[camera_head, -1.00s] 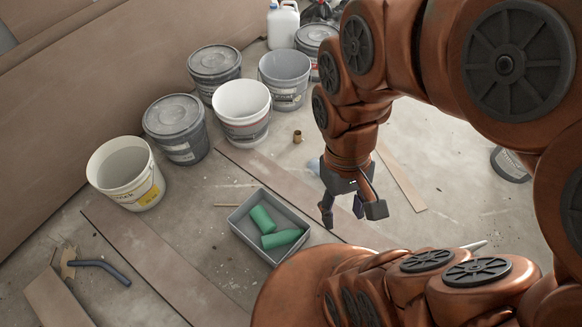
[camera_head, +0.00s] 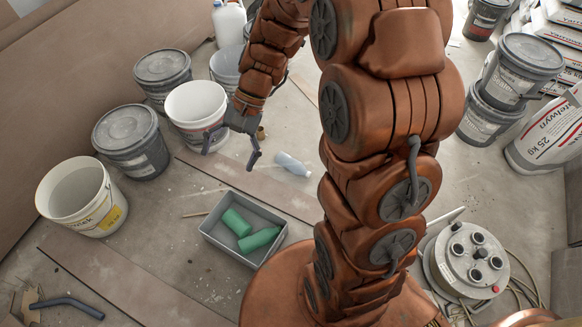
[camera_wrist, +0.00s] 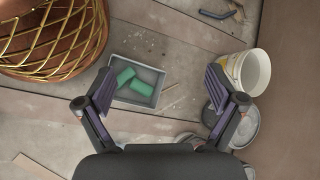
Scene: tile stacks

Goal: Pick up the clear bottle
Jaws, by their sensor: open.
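The clear bottle (camera_head: 292,164) is pale and translucent and lies on its side on the floor, beyond the grey tray in the head view. I cannot make it out in the wrist view. My gripper (camera_head: 230,150) is open and empty, above the floor to the left of the bottle in the head view, apart from it. In the wrist view my gripper (camera_wrist: 160,90) shows its two fingers spread wide with nothing between them but floor and part of the tray.
The grey tray (camera_head: 212,238) holds two green cylinders (camera_head: 258,239); it also shows in the wrist view (camera_wrist: 150,98). Several buckets, including a white one (camera_head: 196,104), stand behind and left. A cable reel (camera_head: 474,262) stands right. Planks lie on the floor.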

